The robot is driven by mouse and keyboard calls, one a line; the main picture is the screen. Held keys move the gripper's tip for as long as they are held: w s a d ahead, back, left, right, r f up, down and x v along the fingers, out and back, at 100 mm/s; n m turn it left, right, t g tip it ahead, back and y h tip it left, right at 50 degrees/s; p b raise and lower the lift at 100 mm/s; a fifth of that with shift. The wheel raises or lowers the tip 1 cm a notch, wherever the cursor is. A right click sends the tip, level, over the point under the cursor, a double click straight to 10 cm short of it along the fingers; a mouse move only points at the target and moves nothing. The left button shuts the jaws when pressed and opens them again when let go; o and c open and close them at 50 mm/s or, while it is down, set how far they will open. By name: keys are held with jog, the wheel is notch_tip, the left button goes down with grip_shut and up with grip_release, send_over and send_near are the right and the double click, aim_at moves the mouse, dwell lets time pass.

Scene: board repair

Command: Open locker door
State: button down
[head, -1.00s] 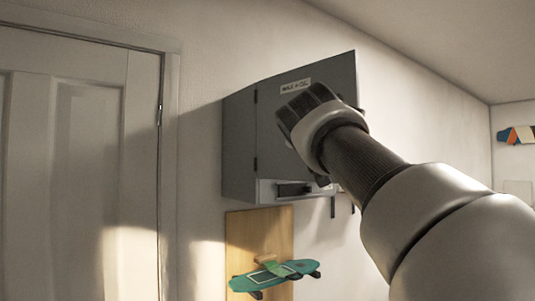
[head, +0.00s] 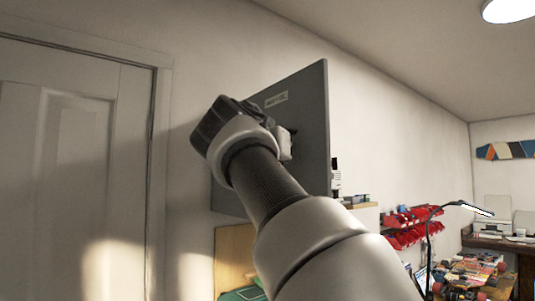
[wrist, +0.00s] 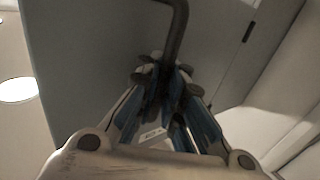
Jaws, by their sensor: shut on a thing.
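The grey locker door (head: 309,120), with a small white label near its top, stands in the middle of the head view and appears swung outward. My arm covers its left and lower parts. In the wrist view the door (wrist: 85,60) fills the upper left, with a dark hinge (wrist: 247,32) at right. My gripper (wrist: 165,88) is shut on the dark bent bar handle (wrist: 181,25) of the door. In the head view the fingertips and handle are hidden behind my wrist. The locker's inside is not visible.
A white panelled room door (head: 70,190) is at left. Below the locker is a wooden board (head: 232,255). At right are red bins (head: 408,232), a desk lamp (head: 470,208) and a cluttered bench (head: 475,275). The air right of the locker door looks clear.

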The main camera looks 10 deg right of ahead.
jog(key=shift+d+f, duration=0.1)
jog(key=shift+f, duration=0.1)
jog(key=c, duration=2)
grip_release()
jog(key=shift+s+r, duration=0.1)
jog(key=shift+s, duration=0.15)
jog(key=o, duration=0.3)
jog(key=shift+w, duration=0.1)
jog(key=shift+r, duration=0.1)
jog(key=v, duration=1.2)
jog(key=shift+d, duration=0.1)
